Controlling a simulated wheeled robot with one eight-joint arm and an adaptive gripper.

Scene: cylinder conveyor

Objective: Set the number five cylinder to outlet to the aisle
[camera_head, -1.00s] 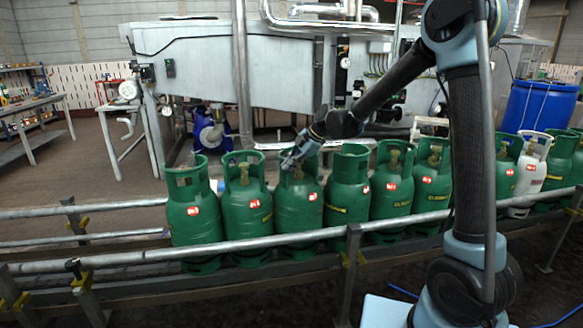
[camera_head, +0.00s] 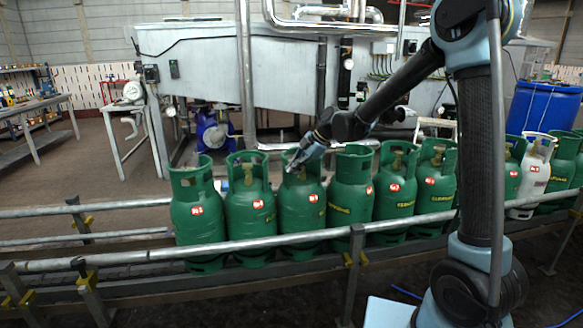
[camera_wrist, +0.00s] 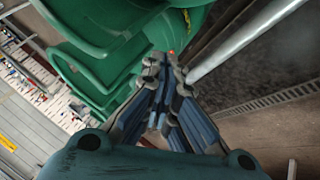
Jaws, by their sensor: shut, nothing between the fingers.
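A row of green gas cylinders with red number labels stands upright on the conveyor (camera_head: 150,258). The numbers are too small to read surely, so I cannot tell which is number five. My gripper (camera_head: 293,167) is at the collar of the third cylinder from the left (camera_head: 300,215), whose brass valve shows in the collar opening. In the wrist view my gripper (camera_wrist: 167,68) has its fingers together and empty, close to a green cylinder (camera_wrist: 120,40); I cannot tell whether they touch. The fifth cylinder from the left (camera_head: 393,205) shows a brass valve in its collar.
A metal rail (camera_head: 290,241) runs along the front of the cylinders. One white cylinder (camera_head: 530,180) stands among the green ones at right. A large grey machine (camera_head: 200,70) is behind the row, and a blue barrel (camera_head: 540,108) at the back right.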

